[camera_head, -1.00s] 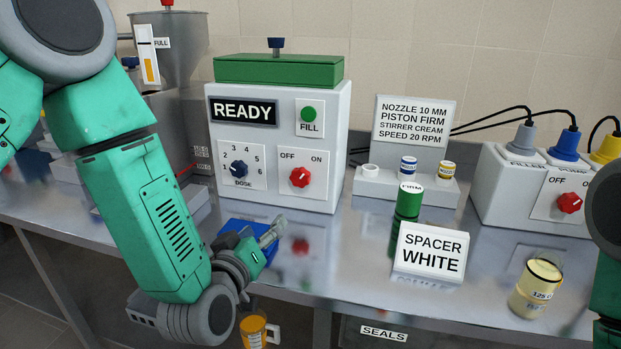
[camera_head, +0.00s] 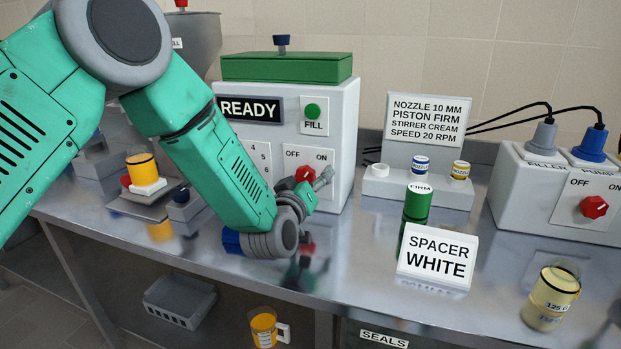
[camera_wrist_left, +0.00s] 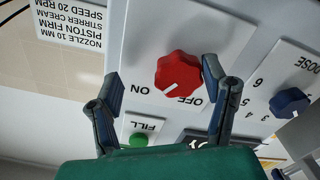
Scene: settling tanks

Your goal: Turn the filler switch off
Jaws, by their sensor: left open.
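The filler (camera_head: 240,150) is a white box with a green lid, a READY display and a green FILL button. Its red switch knob (camera_wrist_left: 178,72) sits between OFF and ON; its white mark points to the ON side in the left wrist view. In the head view the knob (camera_head: 304,174) is partly hidden by my gripper. My left gripper (camera_head: 318,186) is open in front of the knob. In the left wrist view the fingers of my left gripper (camera_wrist_left: 163,78) stand on either side of the knob, the right one closer to it. I cannot tell whether they touch it. My right gripper is out of view.
A blue dose dial (camera_wrist_left: 289,101) is beside the switch. A socket box (camera_head: 530,190) with another red OFF/ON knob (camera_head: 594,207) stands at right. A green cylinder (camera_head: 417,207), a SPACER WHITE sign (camera_head: 437,256) and a yellow-filled jar (camera_head: 551,298) stand on the steel bench.

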